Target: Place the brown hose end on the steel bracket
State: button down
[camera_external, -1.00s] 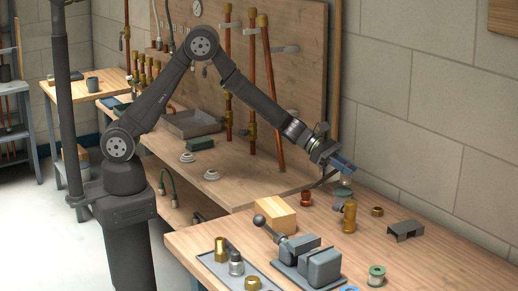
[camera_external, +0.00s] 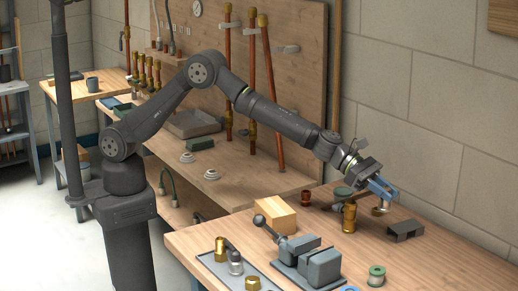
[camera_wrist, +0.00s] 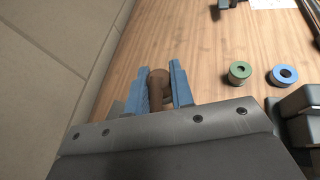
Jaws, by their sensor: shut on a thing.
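My gripper (camera_external: 381,192) has blue fingers and is above the back right of the workbench, close to the steel bracket. It is shut on the brown hose end, a brown rounded piece (camera_wrist: 158,84) between the fingers in the wrist view. The held piece is hard to make out in the external view. The steel bracket (camera_external: 405,230) is a dark grey channel-shaped piece on the bench, right of and below the fingertips in the picture. I cannot make it out in the wrist view.
A brass fitting (camera_external: 349,216) stands upright left of my gripper. A wooden block (camera_external: 276,215), a grey vise (camera_external: 318,265) and a green spool (camera_external: 377,276) are nearer the front. The wall is behind. The bench right of the bracket is clear.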

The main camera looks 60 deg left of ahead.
jog(key=w+f, duration=0.1)
jog(key=w, duration=0.2)
jog(key=w+f, duration=0.4)
jog(key=w, duration=0.1)
jog(key=shift+w+a+f, duration=0.15)
jog(key=shift+w+a, duration=0.2)
jog(key=shift+a, duration=0.05)
jog(key=shift+f, duration=2.05)
jog(key=c, duration=1.3)
grip_release()
jog(key=shift+f, duration=0.1)
jog(key=shift+o, duration=0.2)
jog(key=shift+a+r, duration=0.4)
jog(key=shift+a, duration=0.15)
jog(key=v, duration=1)
jog(key=shift+s+a, duration=0.15)
jog(key=shift+a, duration=0.25)
jog(key=shift+d, duration=0.1)
